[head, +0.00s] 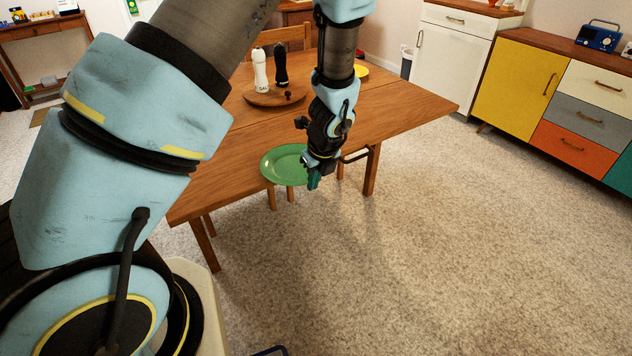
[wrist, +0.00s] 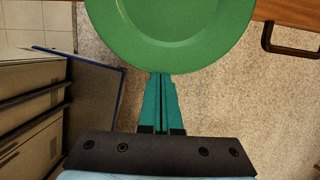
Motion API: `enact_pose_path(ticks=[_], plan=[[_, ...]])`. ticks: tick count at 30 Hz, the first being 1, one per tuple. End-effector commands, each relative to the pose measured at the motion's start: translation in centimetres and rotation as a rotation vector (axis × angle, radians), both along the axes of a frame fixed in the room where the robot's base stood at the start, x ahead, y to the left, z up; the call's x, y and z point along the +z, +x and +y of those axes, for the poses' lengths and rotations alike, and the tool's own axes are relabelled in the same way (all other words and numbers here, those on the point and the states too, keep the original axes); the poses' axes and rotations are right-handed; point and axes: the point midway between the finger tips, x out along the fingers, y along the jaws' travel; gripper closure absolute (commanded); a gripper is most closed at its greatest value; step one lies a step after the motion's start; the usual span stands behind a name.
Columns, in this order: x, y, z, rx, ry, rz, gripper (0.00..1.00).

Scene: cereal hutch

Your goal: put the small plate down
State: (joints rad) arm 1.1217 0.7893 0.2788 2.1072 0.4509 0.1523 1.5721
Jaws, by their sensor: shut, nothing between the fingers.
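A green plate (head: 284,163) lies at the table's near edge and sticks out past it. In the wrist view the plate (wrist: 180,30) fills the top, its rim beyond the fingertips. My gripper (head: 313,183) is at the plate's right front rim, pointing down. Its teal fingers (wrist: 161,78) are together with nothing between them. The fingertips are close to the rim; I cannot tell whether they touch it. The wooden table (head: 400,115) bears the plate.
A round wooden board (head: 262,98) with a white shaker (head: 260,70) and a black shaker (head: 281,66) stands further back. A yellow dish (head: 361,72) is partly hidden behind my arm. A blue-edged panel (wrist: 100,85) stands left in the wrist view. Carpet right of the table is clear.

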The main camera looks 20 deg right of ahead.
Motion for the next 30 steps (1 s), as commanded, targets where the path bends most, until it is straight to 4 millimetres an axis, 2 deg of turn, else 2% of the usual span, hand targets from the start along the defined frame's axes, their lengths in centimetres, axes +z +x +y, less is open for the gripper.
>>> enact_pose_path(ticks=[5, 8, 15, 19, 30], plan=[[0.0, 0.1, 0.0, 0.001, 0.000, 0.000, 1.00], [0.1, 0.8, 0.2, 0.003, 0.000, 0.001, 1.00], [0.2, 5.0, 1.0, 0.004, 0.000, 0.000, 1.00], [0.1, 6.6, 1.3, 0.002, 0.000, 0.000, 1.00], [0.0, 7.1, 1.4, 0.001, 0.001, 0.000, 1.00]])
